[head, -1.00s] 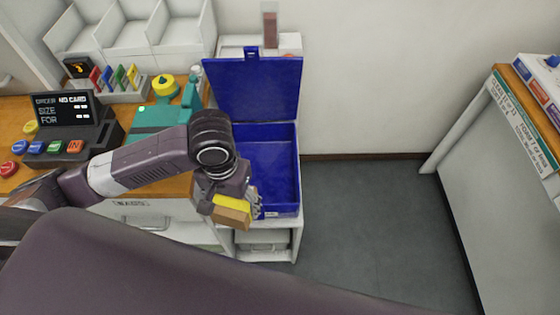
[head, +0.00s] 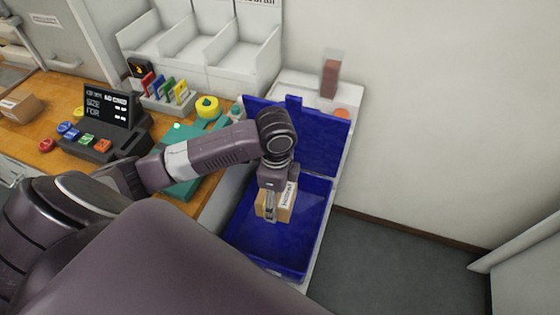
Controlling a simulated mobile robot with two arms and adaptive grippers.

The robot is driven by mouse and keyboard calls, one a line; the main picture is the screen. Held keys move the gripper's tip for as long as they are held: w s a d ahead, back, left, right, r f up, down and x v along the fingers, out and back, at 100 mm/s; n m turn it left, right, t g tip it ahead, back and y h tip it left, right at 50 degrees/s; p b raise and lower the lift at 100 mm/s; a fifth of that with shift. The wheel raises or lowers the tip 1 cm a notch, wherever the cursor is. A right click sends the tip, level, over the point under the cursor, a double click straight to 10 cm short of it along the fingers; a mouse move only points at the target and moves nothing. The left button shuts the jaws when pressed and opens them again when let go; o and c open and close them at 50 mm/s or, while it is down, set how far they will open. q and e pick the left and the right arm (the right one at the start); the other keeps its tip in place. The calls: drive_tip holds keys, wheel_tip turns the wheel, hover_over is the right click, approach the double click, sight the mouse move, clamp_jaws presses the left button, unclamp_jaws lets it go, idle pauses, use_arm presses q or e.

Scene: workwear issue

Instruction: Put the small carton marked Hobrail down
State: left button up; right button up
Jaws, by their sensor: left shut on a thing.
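The small carton (head: 287,203) is brown with a white label; the lettering on it is too small to read surely. My left gripper (head: 271,212) is shut on it, with a finger across its near side. The carton is over the open blue bin (head: 249,238), in its upper part as seen in the head view. I cannot tell whether it touches the bin floor. The rest of the bin that I see is empty. My right gripper is not in view.
The bin's blue lid (head: 325,135) stands open behind it. Floor at right is clear.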

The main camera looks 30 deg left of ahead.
use_arm(q)
drive_tip(key=shift+w+a+f+m, duration=0.1)
drive_tip(key=shift+w+f+m, duration=0.1)
drive_tip(key=shift+w+m, duration=0.1)
drive_tip(key=shift+f, duration=0.25)
hover_over(277, 233)
wheel_tip(277, 233, down, 6)
wheel_tip(277, 233, down, 9)
drive_tip(key=shift+f, duration=2.25)
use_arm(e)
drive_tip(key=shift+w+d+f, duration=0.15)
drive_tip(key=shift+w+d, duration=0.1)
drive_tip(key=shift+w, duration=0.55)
use_arm(q)
drive_tip(key=shift+f, duration=0.1)
drive_tip(key=o, duration=1.5)
drive_tip(key=shift+c, duration=0.2)
